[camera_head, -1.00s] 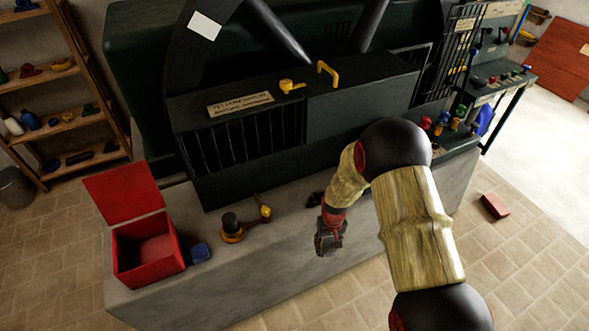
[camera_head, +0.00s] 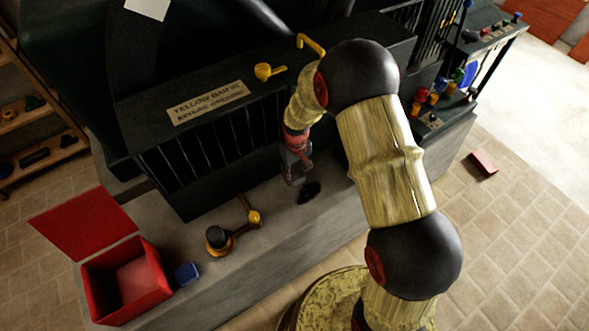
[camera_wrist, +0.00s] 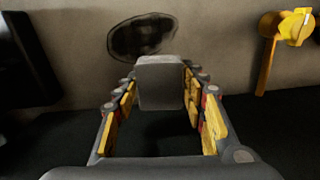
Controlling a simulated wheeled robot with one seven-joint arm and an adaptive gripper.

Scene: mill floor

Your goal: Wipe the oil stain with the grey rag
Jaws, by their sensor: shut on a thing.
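The oil stain (camera_head: 309,191) is a dark patch on the grey concrete ledge in front of the machine. It also shows as a dark oval (camera_wrist: 142,37) in the wrist view, just beyond my fingertips. My gripper (camera_head: 292,176) is above the ledge, just left of the stain in the head view. In the wrist view my gripper (camera_wrist: 160,88) is shut on the grey rag (camera_wrist: 160,82), a small folded-looking grey block between the fingertips. The rag appears apart from the stain; its height above the ledge is hard to tell. In the head view the rag cannot be made out.
An open red box (camera_head: 125,283) and a small blue block (camera_head: 187,273) are at the ledge's left. A brass fitting with a dark knob (camera_head: 220,240) stands between them and the stain. The dark machine front (camera_head: 185,165) rises behind the ledge.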

